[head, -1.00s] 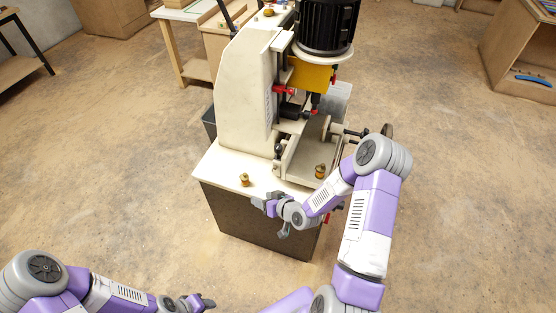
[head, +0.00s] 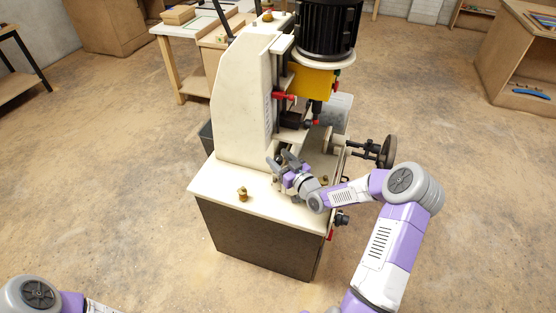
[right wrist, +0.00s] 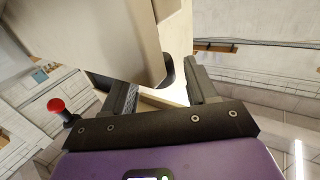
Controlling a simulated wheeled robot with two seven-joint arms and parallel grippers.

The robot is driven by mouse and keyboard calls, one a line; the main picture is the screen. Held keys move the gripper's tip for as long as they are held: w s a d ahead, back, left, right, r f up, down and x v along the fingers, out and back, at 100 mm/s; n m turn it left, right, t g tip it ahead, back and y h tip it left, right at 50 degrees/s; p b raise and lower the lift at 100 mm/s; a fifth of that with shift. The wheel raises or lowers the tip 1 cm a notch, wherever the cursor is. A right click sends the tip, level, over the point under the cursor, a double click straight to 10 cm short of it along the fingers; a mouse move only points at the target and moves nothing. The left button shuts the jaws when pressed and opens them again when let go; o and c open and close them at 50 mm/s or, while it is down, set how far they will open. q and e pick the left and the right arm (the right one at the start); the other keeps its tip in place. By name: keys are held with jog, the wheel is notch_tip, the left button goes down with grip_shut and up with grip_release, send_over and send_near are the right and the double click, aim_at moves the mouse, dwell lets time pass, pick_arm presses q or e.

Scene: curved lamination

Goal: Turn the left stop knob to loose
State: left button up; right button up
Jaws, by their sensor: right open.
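The white machine (head: 243,120) stands ahead of me with its pale worktop (head: 225,190). One brass knob (head: 242,194) stands at the left of the worktop, and a second (head: 323,180) shows partly behind my right wrist. My right gripper (head: 279,159) is open over the worktop, at the left side of the machine's bed. A small dark knob there is largely hidden by the fingers. In the right wrist view a dark rounded part (right wrist: 167,72) shows between the open fingers; I cannot tell whether they touch it. I cannot tell for sure which part is the left stop knob.
A red-tipped lever (head: 277,95) sticks out above my right gripper; a red ball knob (right wrist: 56,105) shows in the right wrist view. A handwheel (head: 389,151) stands at the machine's right. The floor in front is clear.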

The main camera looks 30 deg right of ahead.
jog(key=shift+w+a, duration=0.1)
jog(key=shift+w, duration=0.35)
jog(key=c, duration=0.9)
jog(key=shift+n+y+b, duration=0.35)
jog(key=shift+n+y, duration=0.35)
jog(key=shift+y, duration=0.4)
jog(key=shift+c, duration=0.2)
jog(key=o, duration=0.9)
jog(key=shift+o, duration=0.2)
jog(key=shift+s, duration=0.1)
jog(key=p+v, duration=0.2)
jog(key=v, duration=0.5)
jog(key=shift+s, duration=0.25)
